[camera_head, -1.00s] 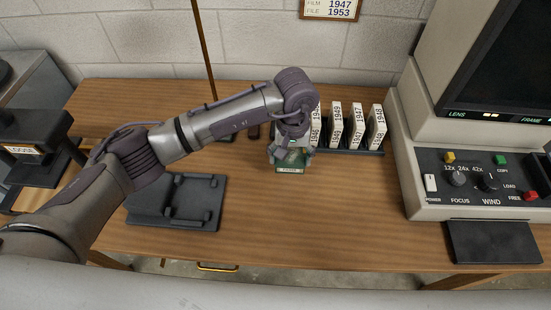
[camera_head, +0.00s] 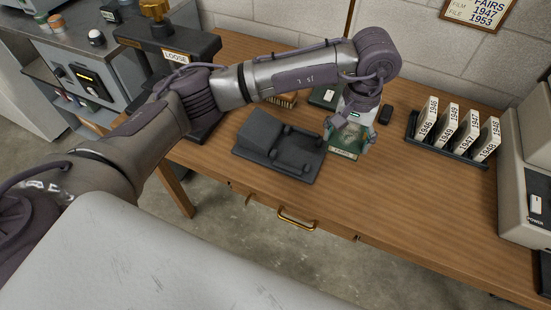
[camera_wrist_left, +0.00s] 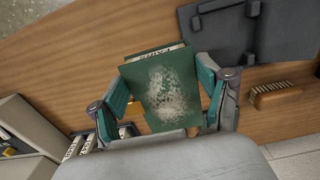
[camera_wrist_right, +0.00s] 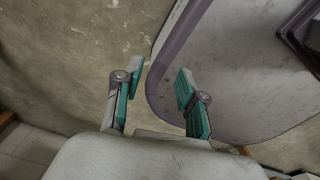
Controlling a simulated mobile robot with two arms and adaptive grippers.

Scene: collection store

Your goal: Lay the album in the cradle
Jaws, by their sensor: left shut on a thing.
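The green album (camera_head: 343,142) is in my left gripper (camera_head: 348,132), just right of the cradle in the head view. In the left wrist view the album (camera_wrist_left: 160,68) sits between the two fingers, its cover worn pale and a white label partly showing. The cradle (camera_head: 262,130) is a dark grey stand with raised stops on the wooden table. It also shows at the top right of the left wrist view (camera_wrist_left: 232,30). It looks empty. My right gripper (camera_wrist_right: 157,92) shows only in its wrist view, open and empty over the floor.
A rack (camera_head: 440,147) of several white labelled boxes stands to the right. Behind my left arm are a brush (camera_head: 284,100), a dark green box (camera_head: 322,98) and a small black item (camera_head: 386,114). A black press marked LOOSE (camera_head: 172,45) stands left. The table front right is clear.

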